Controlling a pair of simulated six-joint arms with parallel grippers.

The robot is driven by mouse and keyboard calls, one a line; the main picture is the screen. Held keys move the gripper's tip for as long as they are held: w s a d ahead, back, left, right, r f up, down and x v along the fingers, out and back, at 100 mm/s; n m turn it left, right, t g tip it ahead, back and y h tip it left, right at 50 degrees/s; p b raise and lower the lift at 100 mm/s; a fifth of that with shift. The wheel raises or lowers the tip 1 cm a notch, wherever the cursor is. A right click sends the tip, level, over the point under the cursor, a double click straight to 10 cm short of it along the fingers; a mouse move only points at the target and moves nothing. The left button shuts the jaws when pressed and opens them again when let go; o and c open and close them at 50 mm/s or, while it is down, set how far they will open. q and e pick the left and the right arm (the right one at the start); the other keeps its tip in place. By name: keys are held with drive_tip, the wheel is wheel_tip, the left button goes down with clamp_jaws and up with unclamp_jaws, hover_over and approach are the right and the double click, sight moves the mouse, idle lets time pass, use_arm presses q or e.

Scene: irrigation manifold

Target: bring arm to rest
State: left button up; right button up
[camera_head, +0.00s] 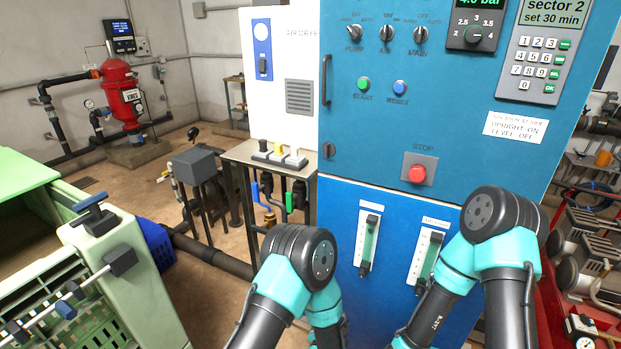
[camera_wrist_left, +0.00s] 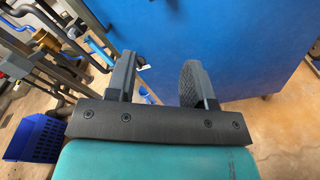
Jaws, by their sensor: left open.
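My left gripper (camera_wrist_left: 158,82) shows in the left wrist view with its two fingers apart and nothing between them. It points toward the lower part of the blue control cabinet (camera_wrist_left: 230,40), with bare floor below. In the head view both of my arms are bent in front of the blue cabinet (camera_head: 345,130), the left one at the lower middle and the right one at the lower right. Neither gripper can be made out in the head view. My right gripper is not seen in either view.
A small bench (camera_head: 240,152) with several switches stands left of the cabinet, with pipes and valves below. A green machine (camera_head: 130,280) stands at the left, beside a blue crate (camera_head: 156,245), also in the wrist view (camera_wrist_left: 36,138).

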use_arm(q)
drive_tip(key=s+a+f+m+g+y, duration=0.1)
drive_tip(key=a+f+m+g+y, duration=0.15)
drive_tip(key=a+m, duration=0.4)
drive_tip(key=s+a+f+m+g+y, duration=0.1)
drive_tip(key=a+f+m+g, duration=0.3)
drive_tip(key=a, duration=0.6)
drive_tip(key=s+a+f+m+g, duration=0.1)
drive_tip(key=s+a+m+g, duration=0.7)
drive_tip(key=s+a+m, duration=0.3)
drive_tip(key=s+a, duration=0.3)
drive_tip(key=a, duration=0.1)
drive_tip(key=shift+s+f+m+y, duration=0.2)
drive_tip(key=shift+s+m+y, duration=0.15)
drive_tip(key=shift+s, duration=0.05)
use_arm(e)
drive_tip(key=shift+o, duration=0.2)
